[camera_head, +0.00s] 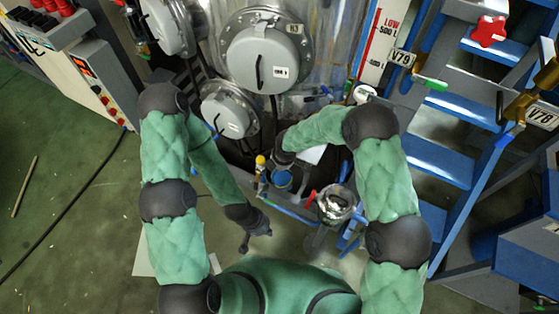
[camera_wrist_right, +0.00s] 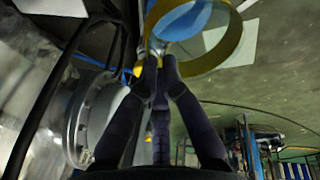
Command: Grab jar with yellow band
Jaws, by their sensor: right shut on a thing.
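The jar with the yellow band shows in the right wrist view as a round clear vessel with a wide yellow ring (camera_wrist_right: 231,45) and blue inside. My right gripper (camera_wrist_right: 160,68) has its fingertips together at the near edge of the band, shut on the jar. In the head view a round blue-topped thing (camera_head: 282,180) beside my right wrist appears to be this jar; the right fingers are mostly hidden there. My left gripper (camera_head: 257,239) hangs low in front of my body, empty, with its dark fingers spread apart.
A shiny steel vessel (camera_head: 337,204) stands right of the jar, near my right forearm. A yellow-topped valve (camera_head: 260,163) is close on the left. The large tank with grey hatches (camera_head: 268,58) is behind. Blue stairs (camera_head: 440,155) bound the right; green floor (camera_head: 70,215) is open at left.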

